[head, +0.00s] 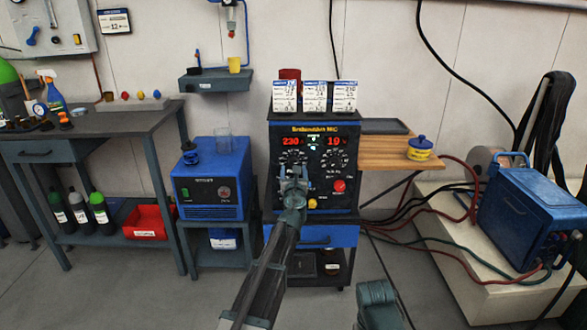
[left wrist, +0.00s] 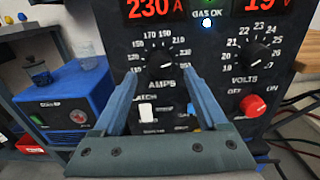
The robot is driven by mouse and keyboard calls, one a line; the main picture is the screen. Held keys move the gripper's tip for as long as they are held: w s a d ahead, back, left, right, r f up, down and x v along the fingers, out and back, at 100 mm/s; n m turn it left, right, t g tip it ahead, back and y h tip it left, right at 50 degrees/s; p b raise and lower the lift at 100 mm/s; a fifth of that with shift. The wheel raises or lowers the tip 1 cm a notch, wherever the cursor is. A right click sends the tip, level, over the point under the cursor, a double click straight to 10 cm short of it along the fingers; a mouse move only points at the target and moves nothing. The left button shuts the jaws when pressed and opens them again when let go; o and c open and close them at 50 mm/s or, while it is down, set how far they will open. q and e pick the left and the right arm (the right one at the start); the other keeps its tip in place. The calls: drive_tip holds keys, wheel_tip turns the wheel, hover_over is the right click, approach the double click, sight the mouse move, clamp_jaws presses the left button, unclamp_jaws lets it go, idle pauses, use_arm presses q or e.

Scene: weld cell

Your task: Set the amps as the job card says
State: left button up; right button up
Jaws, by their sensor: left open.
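The welder (head: 262,165) stands mid-view with a black front panel. Its red displays read 230 A (left wrist: 153,8) and 19 V (left wrist: 262,6). The AMPS knob (left wrist: 161,66) is black, with a numbered scale around it. The VOLTS knob (left wrist: 257,57) sits to its right. Three white cards (head: 315,96) stand on top of the welder; their small print is unreadable. My left gripper (head: 293,172) is open in front of the panel. In the left wrist view its fingers (left wrist: 162,80) are spread on both sides of the AMPS knob; contact cannot be told.
A red ON/OFF button (left wrist: 254,104) and a white switch (left wrist: 147,111) are near the fingers. A blue unit (head: 211,185) stands left of the welder. A wooden shelf (head: 385,151) with a yellow-blue tin (head: 420,149) is at right. Cables run right to another blue machine (head: 530,215).

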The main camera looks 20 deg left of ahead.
use_arm(q)
drive_tip(key=v, duration=1)
drive_tip(key=shift+s, duration=0.2)
drive_tip(key=s+d+f+n+g+y, duration=0.1)
drive_tip(key=s+d+f+n+g, duration=0.2)
drive_tip(key=s+f+n+g, duration=1)
drive_tip(key=s+d+f+n+g+h, duration=0.1)
drive_tip(key=s+d+f+n, duration=0.3)
drive_tip(key=s, duration=0.3)
drive_tip(key=s+d+f+n+g+h, duration=0.2)
drive_tip(key=s+d+n, duration=0.2)
drive_tip(key=s+n, duration=0.3)
drive_tip(key=s+d+f+n+g+h, duration=0.1)
drive_tip(key=s+d+f+n, duration=0.2)
drive_tip(key=s+d+n, duration=0.3)
wheel_tip(320, 180, up, 33)
drive_tip(key=s+m+p, duration=0.1)
drive_tip(key=p, duration=3.1)
drive_tip(key=shift+s+a+g+h, duration=0.3)
drive_tip(key=shift+s+a+h, duration=0.1)
drive_tip(key=shift+a, duration=0.1)
